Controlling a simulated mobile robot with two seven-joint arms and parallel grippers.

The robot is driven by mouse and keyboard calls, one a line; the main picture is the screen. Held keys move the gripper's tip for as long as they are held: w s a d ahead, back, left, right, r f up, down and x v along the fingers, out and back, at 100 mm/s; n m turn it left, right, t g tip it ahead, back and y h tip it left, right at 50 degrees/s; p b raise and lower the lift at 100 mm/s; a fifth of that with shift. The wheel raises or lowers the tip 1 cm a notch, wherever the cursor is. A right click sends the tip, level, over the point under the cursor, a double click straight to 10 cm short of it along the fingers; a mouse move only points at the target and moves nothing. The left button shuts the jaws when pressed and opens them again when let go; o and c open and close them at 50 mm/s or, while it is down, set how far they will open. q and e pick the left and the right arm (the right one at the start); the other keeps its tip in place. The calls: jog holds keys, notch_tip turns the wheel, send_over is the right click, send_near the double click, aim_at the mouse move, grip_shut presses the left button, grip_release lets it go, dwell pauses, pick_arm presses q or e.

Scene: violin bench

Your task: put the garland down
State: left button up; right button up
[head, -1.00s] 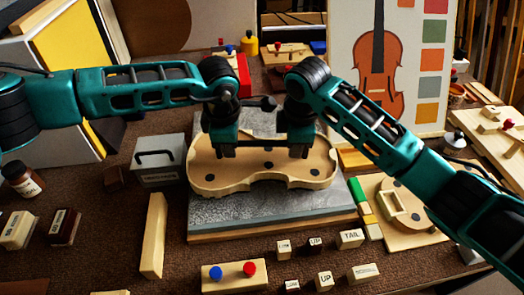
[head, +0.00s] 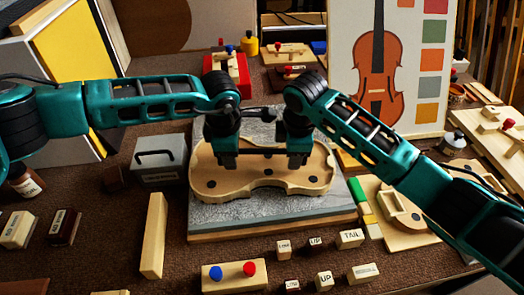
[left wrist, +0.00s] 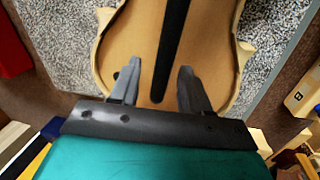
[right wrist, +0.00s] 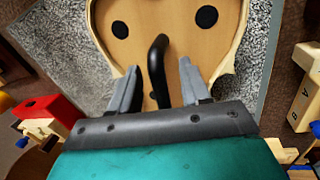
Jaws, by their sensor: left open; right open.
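The garland (head: 215,185), a pale wooden violin-shaped frame with dark round spots inside, lies flat on a speckled grey slab (head: 335,205). A black bar (head: 262,152) runs along its middle. My left gripper (head: 227,164) and my right gripper (head: 298,162) are over the garland, at the bar's two ends. In the left wrist view, the open left fingers (left wrist: 160,90) stand either side of the bar (left wrist: 172,45), with gaps. In the right wrist view, the open right fingers (right wrist: 160,90) straddle the bar's curved end (right wrist: 158,65). The garland's far edge is partly hidden by my grippers.
A grey handled box (head: 160,163) stands left of the slab. A long pale block (head: 153,235), a peg board (head: 235,276) and small labelled blocks (head: 324,280) lie in front. A wooden jig (head: 415,225) lies to the right, a violin picture board (head: 345,60) behind.

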jog(key=shift+r, duration=0.15)
pick_arm(q)
notch_tip(320, 180, up, 12)
jog(key=s, duration=0.2)
jog(key=shift+s, duration=0.2)
pick_arm(e)
notch_tip(320, 180, up, 12)
jog(key=s, duration=0.2)
jog(key=shift+s+f, duration=0.2)
pick_arm(q)
jog(key=shift+f, duration=0.1)
jog(key=shift+s, duration=0.1)
pick_arm(e)
jog(key=shift+s+f, duration=0.1)
